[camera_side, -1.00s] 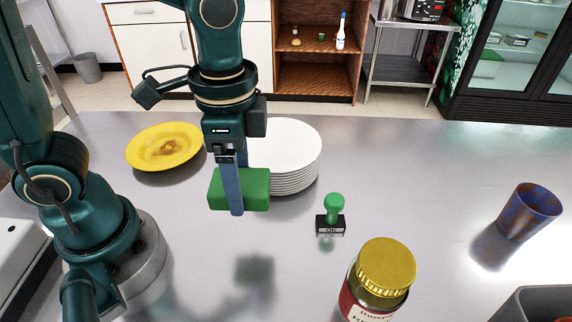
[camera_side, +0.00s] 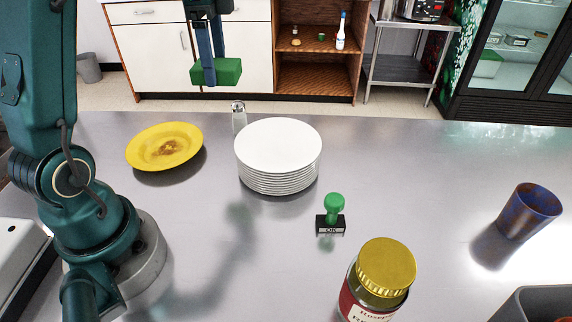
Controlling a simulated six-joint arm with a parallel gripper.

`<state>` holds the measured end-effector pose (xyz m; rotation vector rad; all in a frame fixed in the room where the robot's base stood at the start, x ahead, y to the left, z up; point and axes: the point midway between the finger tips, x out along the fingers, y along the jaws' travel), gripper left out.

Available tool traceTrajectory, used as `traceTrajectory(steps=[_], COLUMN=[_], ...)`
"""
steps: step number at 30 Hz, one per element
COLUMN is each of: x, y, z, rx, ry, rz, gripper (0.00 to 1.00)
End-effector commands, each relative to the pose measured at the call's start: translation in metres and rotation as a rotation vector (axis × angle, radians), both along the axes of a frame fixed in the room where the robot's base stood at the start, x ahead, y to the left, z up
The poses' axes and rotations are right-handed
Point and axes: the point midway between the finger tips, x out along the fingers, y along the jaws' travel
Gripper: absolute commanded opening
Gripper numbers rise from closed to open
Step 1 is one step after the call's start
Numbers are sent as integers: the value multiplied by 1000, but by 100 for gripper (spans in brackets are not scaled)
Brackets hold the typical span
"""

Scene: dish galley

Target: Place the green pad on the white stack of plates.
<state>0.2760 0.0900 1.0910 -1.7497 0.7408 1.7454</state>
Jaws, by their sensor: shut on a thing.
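The green pad (camera_side: 229,72) is a small block held high above the table, in the upper part of the side view. My gripper (camera_side: 209,80) is shut on it, with the blue-grey fingers around the pad. The white stack of plates (camera_side: 278,145) stands on the steel table, below and to the right of the pad in the picture. Its top plate is bare and fully visible. The pad is well clear of the stack.
A yellow plate (camera_side: 165,147) with a brown stain lies left of the stack. A shaker (camera_side: 239,116) stands just behind the stack. A green-handled stamp (camera_side: 332,215), a gold-lidded jar (camera_side: 380,280) and a blue-brown cup (camera_side: 527,211) stand right of it.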

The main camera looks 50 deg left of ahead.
Motion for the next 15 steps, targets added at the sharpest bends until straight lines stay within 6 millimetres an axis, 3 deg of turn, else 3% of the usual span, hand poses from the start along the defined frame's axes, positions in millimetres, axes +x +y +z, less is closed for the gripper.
traceTrajectory(steps=[5,15], x=[6,43], y=[-11,-75], z=[-12,-56], rx=[-3,-2], ry=[6,6], rz=[13,11], gripper=[19,19])
